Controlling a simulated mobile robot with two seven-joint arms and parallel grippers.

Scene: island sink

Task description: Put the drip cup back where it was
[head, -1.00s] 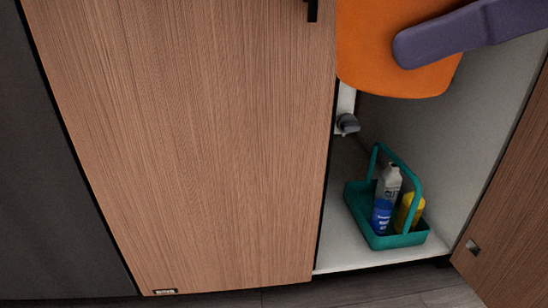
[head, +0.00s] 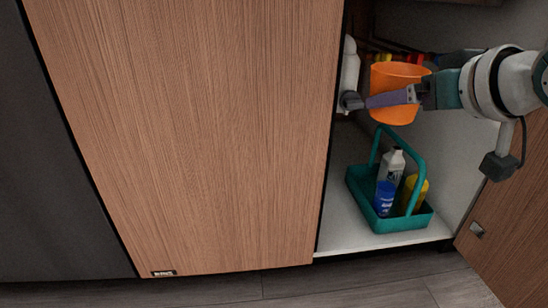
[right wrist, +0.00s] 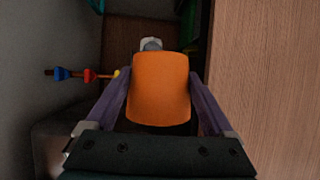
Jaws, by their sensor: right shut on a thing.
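The orange drip cup (head: 402,76) is inside the open cabinet in the head view, above the teal caddy and near the white drain pipe. It looks upright. My right gripper (head: 388,98) is shut on it, with one purple finger showing across the cup's near side. In the right wrist view the cup (right wrist: 160,88) sits between the two purple fingers of the right gripper (right wrist: 160,100). My left gripper is not in view.
The white drain pipe (head: 348,75) with a grey fitting (head: 351,101) stands left of the cup. A teal caddy (head: 395,224) with bottles is on the cabinet floor. Red and blue valve handles (right wrist: 75,75) show in the right wrist view. Wooden doors flank the opening.

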